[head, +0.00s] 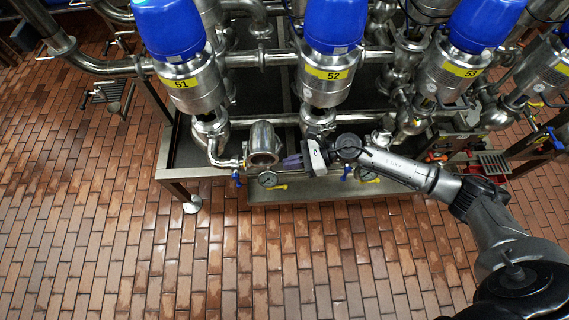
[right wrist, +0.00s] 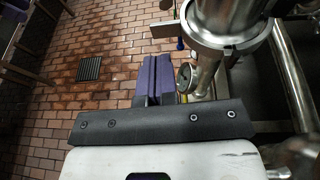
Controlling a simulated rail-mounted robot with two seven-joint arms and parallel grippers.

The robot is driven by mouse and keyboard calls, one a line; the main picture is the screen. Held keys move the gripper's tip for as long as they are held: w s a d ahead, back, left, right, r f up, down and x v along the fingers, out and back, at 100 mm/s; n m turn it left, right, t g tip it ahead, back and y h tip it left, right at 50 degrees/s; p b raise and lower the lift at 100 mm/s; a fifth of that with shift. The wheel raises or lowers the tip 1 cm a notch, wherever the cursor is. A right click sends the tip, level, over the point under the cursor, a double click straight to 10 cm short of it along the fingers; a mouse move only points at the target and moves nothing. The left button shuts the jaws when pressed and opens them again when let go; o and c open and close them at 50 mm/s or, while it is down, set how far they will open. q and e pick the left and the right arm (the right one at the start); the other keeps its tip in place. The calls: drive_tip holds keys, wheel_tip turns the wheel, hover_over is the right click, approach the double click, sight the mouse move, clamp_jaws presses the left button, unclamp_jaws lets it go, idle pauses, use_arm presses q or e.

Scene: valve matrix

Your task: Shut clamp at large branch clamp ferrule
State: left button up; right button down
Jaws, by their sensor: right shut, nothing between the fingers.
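The large branch (head: 263,140) is a short, wide steel pipe stub at the front of the valve rack, left of my right gripper. In the right wrist view its ferrule (right wrist: 222,42) shows as a round steel rim at the upper right. A flat bar (right wrist: 172,32), which looks like part of the clamp, sticks out leftward from the rim. I cannot tell whether the clamp is open or closed. My right gripper (head: 285,161) has purple fingers pressed together and empty. In the right wrist view the fingers (right wrist: 153,80) are left of and apart from the rim. My left gripper is out of view.
Blue-topped valves 51 (head: 180,75), 52 (head: 328,72) and 53 (head: 455,70) stand above the branch. A pressure gauge (head: 267,179) and a blue handle (head: 237,178) sit close below it. The brick floor (head: 200,270) in front is clear.

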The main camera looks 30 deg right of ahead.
use_arm(q)
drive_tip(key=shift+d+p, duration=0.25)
drive_tip(key=shift+p, duration=0.15)
use_arm(e)
drive_tip(key=v, duration=1)
drive_tip(key=shift+s, duration=0.3)
